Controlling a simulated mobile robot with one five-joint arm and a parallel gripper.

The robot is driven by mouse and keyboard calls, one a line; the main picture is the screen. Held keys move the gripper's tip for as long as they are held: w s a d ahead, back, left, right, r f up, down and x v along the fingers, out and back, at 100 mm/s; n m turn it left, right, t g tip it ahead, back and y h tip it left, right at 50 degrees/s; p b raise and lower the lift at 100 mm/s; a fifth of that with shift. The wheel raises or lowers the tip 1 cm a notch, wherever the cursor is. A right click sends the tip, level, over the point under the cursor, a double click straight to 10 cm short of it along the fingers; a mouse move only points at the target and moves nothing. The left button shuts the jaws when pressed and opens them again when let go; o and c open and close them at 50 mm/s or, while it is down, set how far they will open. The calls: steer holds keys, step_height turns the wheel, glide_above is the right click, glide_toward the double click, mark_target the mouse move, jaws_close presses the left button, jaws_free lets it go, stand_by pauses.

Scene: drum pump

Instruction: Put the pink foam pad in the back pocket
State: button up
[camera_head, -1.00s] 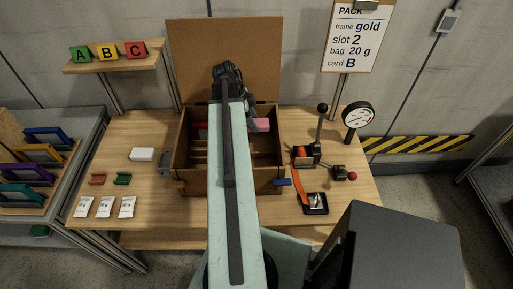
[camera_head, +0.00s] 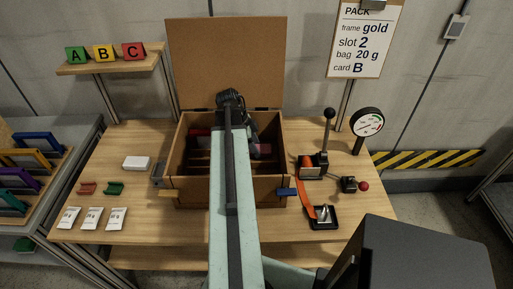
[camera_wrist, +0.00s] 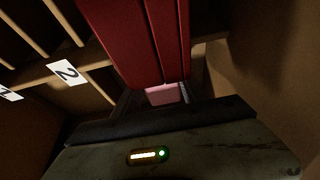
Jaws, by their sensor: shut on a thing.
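The open wooden box (camera_head: 232,192) stands on the table, with its lid (camera_head: 225,60) raised behind it. My gripper (camera_wrist: 160,103) is down inside the box and shut on the pink foam pad (camera_wrist: 166,94). Only a small lit patch of the pad shows between the dark jaws in the wrist view. My arm hides most of the gripper there. I cannot tell whether the pad is inside the back pocket.
A large dark red grooved block (camera_wrist: 140,40) lies close to the jaws in the wrist view. A slotted rack with a "2" label (camera_wrist: 67,73) is at left, a brown box wall (camera_wrist: 270,70) at right. A lever device (camera_head: 314,165) and gauge (camera_head: 367,122) stand right of the box.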

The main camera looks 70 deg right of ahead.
steer(key=shift+f, duration=0.15)
steer(key=o, duration=1.4)
steer(key=shift+o, duration=0.2)
steer(key=shift+r, duration=0.4)
steer(key=p+v, duration=1.1)
steer(key=shift+w+r, duration=0.2)
